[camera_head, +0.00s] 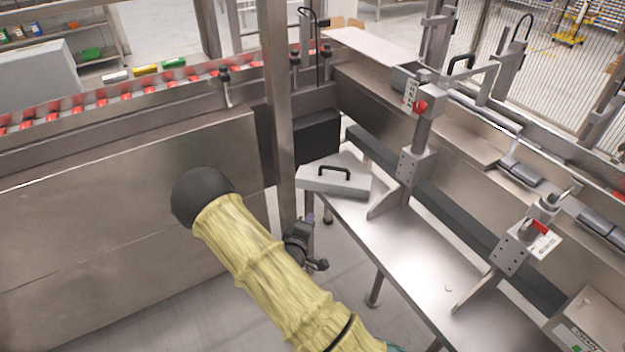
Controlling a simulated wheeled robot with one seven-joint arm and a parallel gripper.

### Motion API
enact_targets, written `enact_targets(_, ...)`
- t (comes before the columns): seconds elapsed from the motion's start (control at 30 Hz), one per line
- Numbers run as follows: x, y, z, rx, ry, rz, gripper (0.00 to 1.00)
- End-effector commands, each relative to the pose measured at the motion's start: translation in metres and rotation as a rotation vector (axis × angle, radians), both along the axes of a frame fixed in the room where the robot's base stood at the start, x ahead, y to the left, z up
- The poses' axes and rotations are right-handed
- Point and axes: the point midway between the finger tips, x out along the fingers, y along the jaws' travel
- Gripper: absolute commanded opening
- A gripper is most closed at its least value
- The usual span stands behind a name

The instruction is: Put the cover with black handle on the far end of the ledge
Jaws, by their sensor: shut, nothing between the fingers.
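A grey cover with a black handle (345,187) lies flat on the far end of a long metal ledge (420,255), near the upright post. My arm in its yellow sleeve rises from the bottom to a dark rounded joint. What appears to be my gripper (309,221) shows as a small dark shape beyond the sleeve, below and left of the cover. It is shut and empty, apart from the cover. The sleeve hides part of it, and its fingertips are small.
An upright metal post (281,110) stands left of the cover. Brackets with red knobs (420,107) rise along the ledge. Another black handle (461,62) shows on the line behind. A conveyor (110,105) runs along the back left. The near stretch of the ledge is largely bare.

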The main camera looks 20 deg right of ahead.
Motion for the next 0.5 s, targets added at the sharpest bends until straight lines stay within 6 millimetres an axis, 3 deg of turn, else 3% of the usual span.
enact_targets(0.27, -0.013, 0.02, 0.015, 0.557, 0.105, -0.114, 0.0)
enact_targets(0.5, -0.046, 0.048, 0.051, 0.927, 0.23, -0.191, 0.0)
